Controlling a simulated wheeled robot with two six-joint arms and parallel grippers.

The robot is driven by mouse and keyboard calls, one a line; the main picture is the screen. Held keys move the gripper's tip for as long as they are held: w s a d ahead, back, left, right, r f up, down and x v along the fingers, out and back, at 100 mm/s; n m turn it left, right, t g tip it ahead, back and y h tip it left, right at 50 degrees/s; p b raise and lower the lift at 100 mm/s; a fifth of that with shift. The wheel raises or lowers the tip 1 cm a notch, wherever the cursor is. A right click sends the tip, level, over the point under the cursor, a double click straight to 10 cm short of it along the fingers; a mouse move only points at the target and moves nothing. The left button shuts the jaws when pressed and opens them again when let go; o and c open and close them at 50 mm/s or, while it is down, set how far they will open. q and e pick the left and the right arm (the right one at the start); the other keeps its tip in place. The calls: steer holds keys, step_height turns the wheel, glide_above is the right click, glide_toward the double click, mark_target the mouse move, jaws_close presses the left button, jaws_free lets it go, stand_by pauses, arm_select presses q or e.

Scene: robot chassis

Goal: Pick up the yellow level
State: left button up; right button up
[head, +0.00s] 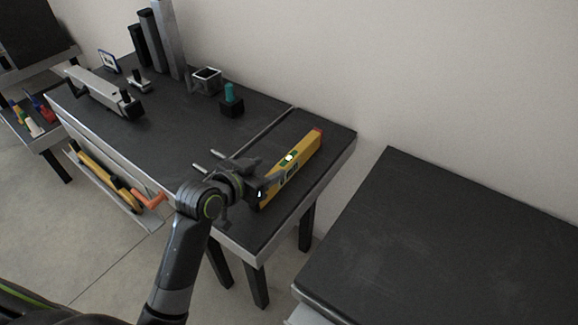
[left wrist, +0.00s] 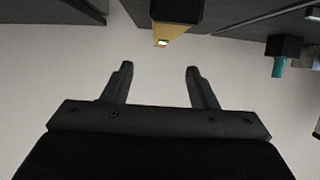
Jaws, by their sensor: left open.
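The yellow level (head: 302,158) lies on the right end of the dark workbench (head: 160,125), slanting from near the front edge towards the back. My left gripper (head: 268,185) is over its near part and hides some of it in the head view. In the left wrist view the open fingers (left wrist: 160,68) have nothing between them. One end of the level (left wrist: 171,20) shows past the fingertips at the top of that view, apart from them. My right gripper is in neither view.
A black block with a teal top (head: 231,100) and a square metal tube (head: 206,80) stand farther back. Upright bars (head: 168,40) stand against the wall. Another dark table (head: 450,235) is at the right, across a gap.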

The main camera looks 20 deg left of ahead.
mark_target(288, 159)
arm_select(q)
steer(key=x, duration=0.3)
steer(key=shift+w+f, duration=0.1)
steer(key=shift+w, duration=0.05)
steer(key=shift+f+x, duration=0.15)
steer(key=shift+x, duration=1.25)
steer(key=shift+f+x, duration=0.15)
steer(key=shift+x, duration=1.2)
steer(key=shift+a, duration=0.2)
steer(key=shift+c, duration=0.2)
jaws_close()
